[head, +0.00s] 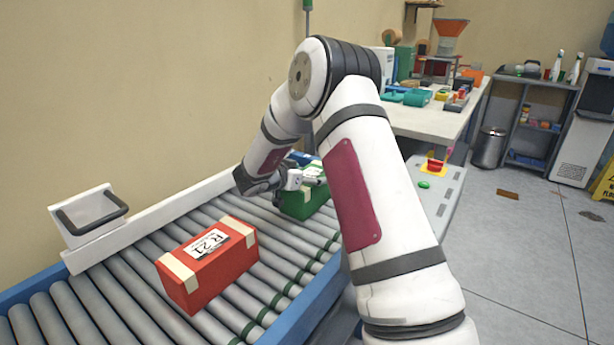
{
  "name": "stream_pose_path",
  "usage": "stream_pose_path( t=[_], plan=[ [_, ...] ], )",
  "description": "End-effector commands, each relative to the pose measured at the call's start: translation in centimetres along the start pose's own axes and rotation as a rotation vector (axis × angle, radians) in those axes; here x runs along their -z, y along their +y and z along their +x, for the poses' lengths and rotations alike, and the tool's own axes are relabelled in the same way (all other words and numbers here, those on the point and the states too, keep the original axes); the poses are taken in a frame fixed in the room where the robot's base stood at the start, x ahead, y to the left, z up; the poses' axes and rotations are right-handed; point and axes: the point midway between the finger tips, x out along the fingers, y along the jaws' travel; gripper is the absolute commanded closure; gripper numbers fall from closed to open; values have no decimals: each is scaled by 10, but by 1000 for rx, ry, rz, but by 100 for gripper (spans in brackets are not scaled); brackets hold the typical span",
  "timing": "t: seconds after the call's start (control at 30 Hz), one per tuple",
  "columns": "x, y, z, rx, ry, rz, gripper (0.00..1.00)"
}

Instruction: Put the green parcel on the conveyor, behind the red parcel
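The red parcel (208,264), a box with cream tape bands and a white label, lies on the rollers of the conveyor (88,305). The green parcel (303,205) is farther back along the conveyor, beyond the red parcel and to its right, with a clear gap between them. It is at the rollers, partly hidden by my arm. My gripper (312,176) is at the top of the green parcel. Its fingers are small and mostly hidden, so I cannot tell whether they grip the parcel.
A white guard rail (165,218) with a black-handled bracket (92,210) runs along the conveyor's wall side. A grey side panel (440,200) with a green button borders the right. A cluttered white worktable (425,122) stands behind. Rollers in front of the red parcel are bare.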

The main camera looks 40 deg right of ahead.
Motion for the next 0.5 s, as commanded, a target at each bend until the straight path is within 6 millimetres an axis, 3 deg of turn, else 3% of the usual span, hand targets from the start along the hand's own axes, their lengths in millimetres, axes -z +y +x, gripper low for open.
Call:
stream_pose_path(
  t=[0.5],
  plan=[
    [4, -1, -8, 2, 0, 0, 5]
  ],
)
